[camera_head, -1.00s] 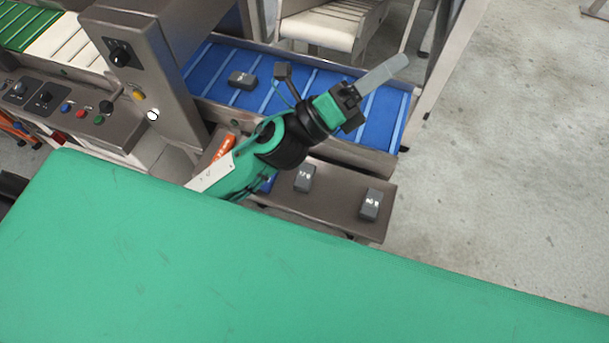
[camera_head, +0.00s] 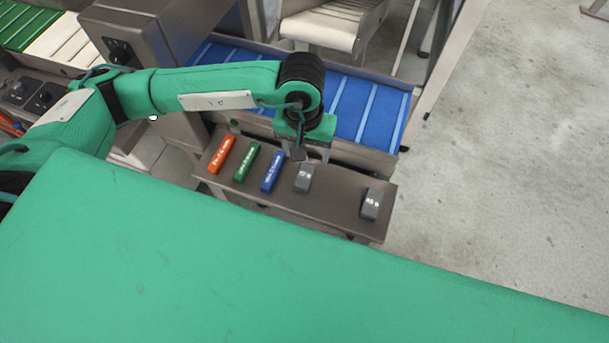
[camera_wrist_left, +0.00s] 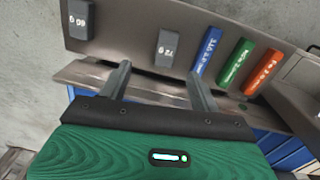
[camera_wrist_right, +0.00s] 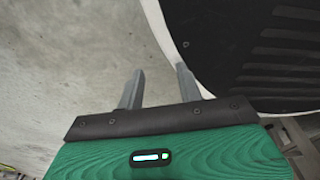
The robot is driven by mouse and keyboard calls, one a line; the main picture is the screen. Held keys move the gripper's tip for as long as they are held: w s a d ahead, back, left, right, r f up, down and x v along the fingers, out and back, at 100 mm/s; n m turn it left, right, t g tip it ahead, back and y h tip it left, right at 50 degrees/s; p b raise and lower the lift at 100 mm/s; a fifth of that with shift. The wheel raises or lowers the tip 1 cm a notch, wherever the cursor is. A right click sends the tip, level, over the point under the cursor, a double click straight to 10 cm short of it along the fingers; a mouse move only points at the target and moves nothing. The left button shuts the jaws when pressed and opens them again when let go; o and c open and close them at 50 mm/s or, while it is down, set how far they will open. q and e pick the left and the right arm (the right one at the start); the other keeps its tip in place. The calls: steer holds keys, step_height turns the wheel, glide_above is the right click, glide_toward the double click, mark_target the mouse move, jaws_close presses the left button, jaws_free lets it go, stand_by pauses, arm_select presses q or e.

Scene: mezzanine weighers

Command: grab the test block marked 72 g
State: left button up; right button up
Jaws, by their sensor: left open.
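The dark grey test block marked 72 g (camera_head: 304,178) lies on a brown-grey metal shelf (camera_head: 334,208), near the shelf's middle. My left gripper (camera_head: 306,151) points down at the shelf's back edge, just behind the block. In its wrist view the left gripper (camera_wrist_left: 161,78) has its fingers wide apart with nothing between them. My right gripper (camera_wrist_right: 158,80) shows only in its own wrist view, fingers parted and empty over grey floor.
A second grey block (camera_head: 371,204), apparently marked 60 g, lies farther right on the shelf. Blue (camera_head: 272,171), green (camera_head: 246,163) and orange (camera_head: 221,154) labelled bars lie to the left. A blue belt (camera_head: 365,105) runs behind. A green surface (camera_head: 230,270) fills the foreground.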

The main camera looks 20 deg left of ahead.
arm_select(q)
step_height(320, 180, down, 3)
steer(key=a, duration=0.1)
steer(key=p, duration=0.1)
glide_above(305, 175)
steer(key=shift+y, duration=0.3)
steer(key=f, duration=0.4)
steer(key=shift+s+a+f, duration=0.2)
steer(key=shift+s+a, duration=0.05)
steer(key=shift+a, duration=0.05)
steer(key=shift+f, duration=0.55)
steer(key=shift+d+f, duration=0.1)
steer(key=shift+f, duration=0.2)
steer(key=f, duration=0.1)
steer(key=f+p, duration=0.1)
steer(key=f, duration=0.2)
steer(key=shift+w+d+f, duration=0.15)
steer(key=shift+w+f, duration=0.1)
steer(key=shift+f, duration=0.05)
steer(key=shift+c, duration=1.3)
steer(key=c, duration=0.8)
arm_select(e)
steer(key=shift+s+r, duration=0.15)
steer(key=shift+s, duration=0.35)
steer(key=shift+s+r, duration=0.15)
steer(key=shift+s, duration=0.35)
